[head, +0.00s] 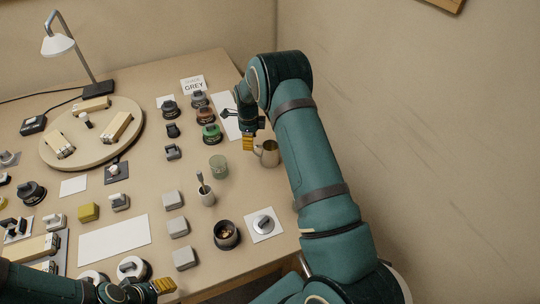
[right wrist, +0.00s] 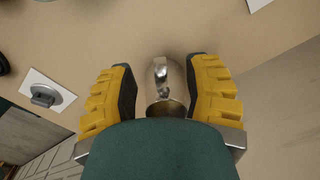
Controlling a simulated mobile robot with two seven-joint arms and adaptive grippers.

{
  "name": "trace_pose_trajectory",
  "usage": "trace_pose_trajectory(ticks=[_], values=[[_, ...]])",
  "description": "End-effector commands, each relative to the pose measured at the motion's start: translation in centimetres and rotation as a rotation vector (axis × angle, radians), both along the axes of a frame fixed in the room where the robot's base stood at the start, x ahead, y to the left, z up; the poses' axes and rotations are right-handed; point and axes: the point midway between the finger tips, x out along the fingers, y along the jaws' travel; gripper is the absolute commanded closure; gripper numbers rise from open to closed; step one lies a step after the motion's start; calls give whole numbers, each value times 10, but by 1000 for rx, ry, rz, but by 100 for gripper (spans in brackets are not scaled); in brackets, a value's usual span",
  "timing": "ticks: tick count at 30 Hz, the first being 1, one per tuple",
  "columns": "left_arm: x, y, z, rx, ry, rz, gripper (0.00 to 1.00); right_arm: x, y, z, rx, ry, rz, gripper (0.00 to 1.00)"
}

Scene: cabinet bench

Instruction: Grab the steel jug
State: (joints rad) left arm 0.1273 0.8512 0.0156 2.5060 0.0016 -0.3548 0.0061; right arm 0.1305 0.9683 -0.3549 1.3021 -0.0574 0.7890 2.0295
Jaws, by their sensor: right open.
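The steel jug (head: 269,153) stands upright near the right edge of the bench, with its handle toward the left. My right gripper (head: 248,143) is beside it in the head view, its yellow fingertips close to the handle side. In the right wrist view the jug (right wrist: 170,84) shows between the two open fingers of my right gripper (right wrist: 160,82), and my gripper body hides its lower part in the picture. I cannot tell whether a finger touches it. My left gripper (head: 152,289) is at the bottom left over the bench front; its opening is unclear.
A green glass (head: 218,167) and a cup with a spoon (head: 206,194) stand left of the jug. A dark pot (head: 226,235) and a knob on a white card (head: 264,223) are nearer the front. Several jars (head: 210,134) stand behind. The wall is at the right.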

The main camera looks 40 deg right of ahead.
Motion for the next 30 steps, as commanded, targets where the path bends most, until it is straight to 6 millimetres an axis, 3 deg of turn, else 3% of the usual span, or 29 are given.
trace_pose_trajectory(ticks=[10, 19, 23, 24, 30], values=[[-2, 0, -7, -1, 5, -4, 53, -7, -5, -45, 1, 2, -1, 51], [-2, 0, -7, -2, 6, -4, 53, -6, -5, -49, 0, 0, 0, 48], [-2, 0, -7, -2, 6, -4, 53, -6, -4, -49, 0, 0, 0, 94], [-2, 0, -7, -1, 5, -4, 53, -6, -4, -49, 1, 1, 0, 100], [-2, 0, -7, -1, 5, -4, 53, -6, -4, -49, 1, 1, 0, 100]])
